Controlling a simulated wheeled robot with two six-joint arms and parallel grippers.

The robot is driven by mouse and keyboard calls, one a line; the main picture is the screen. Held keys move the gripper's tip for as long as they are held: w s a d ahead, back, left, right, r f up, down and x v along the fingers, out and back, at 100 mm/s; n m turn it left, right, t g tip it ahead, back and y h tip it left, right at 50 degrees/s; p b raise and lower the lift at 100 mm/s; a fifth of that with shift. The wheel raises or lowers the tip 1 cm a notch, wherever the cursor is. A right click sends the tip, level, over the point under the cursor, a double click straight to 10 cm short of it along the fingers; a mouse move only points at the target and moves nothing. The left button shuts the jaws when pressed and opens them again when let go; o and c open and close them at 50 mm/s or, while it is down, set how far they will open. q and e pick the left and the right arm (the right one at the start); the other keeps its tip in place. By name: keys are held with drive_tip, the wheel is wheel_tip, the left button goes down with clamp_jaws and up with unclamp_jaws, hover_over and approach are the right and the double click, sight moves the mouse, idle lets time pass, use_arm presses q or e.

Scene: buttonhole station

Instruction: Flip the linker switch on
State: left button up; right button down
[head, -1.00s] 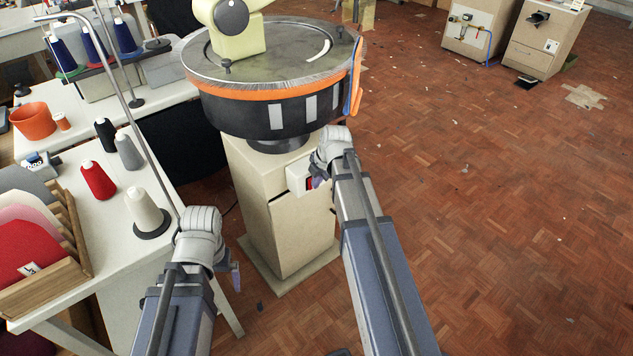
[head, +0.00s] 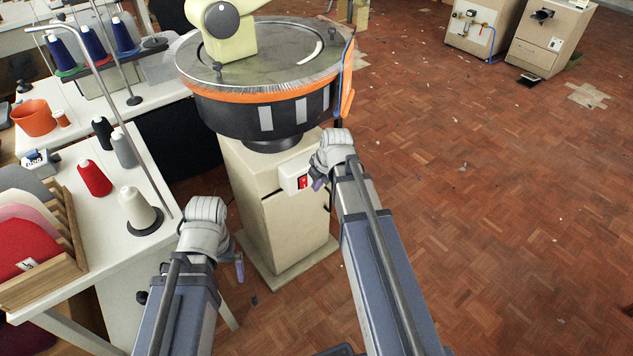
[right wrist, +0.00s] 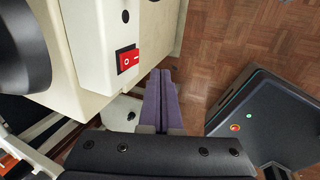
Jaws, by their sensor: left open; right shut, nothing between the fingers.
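The linker (head: 273,88) is a round dial with an orange band on a beige pedestal. A white switch box on the pedestal carries the red linker switch (head: 303,182), a rocker marked O and I, larger in the right wrist view (right wrist: 127,60). I cannot tell which half is pressed in. My right gripper (head: 318,184) is shut and empty; its purple fingers (right wrist: 160,74) are just right of the switch box, apart from the rocker as far as I can see. My left gripper (head: 239,268) is open, low, left of the pedestal, mostly hidden by its wrist.

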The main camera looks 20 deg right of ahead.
drive_tip(key=p+v, duration=0.6)
drive_tip(key=v, duration=0.1)
drive_tip(key=shift+s+r, duration=0.15)
drive_tip(key=shift+r, duration=0.2)
drive_tip(key=shift+d+f, duration=0.1)
drive_tip(key=shift+f, duration=0.05)
drive_tip(key=shift+s+f+b, duration=0.2)
drive_tip(key=shift+f+b, duration=0.35)
drive_tip(key=shift+f, duration=0.15)
drive_tip(key=shift+f, duration=0.15)
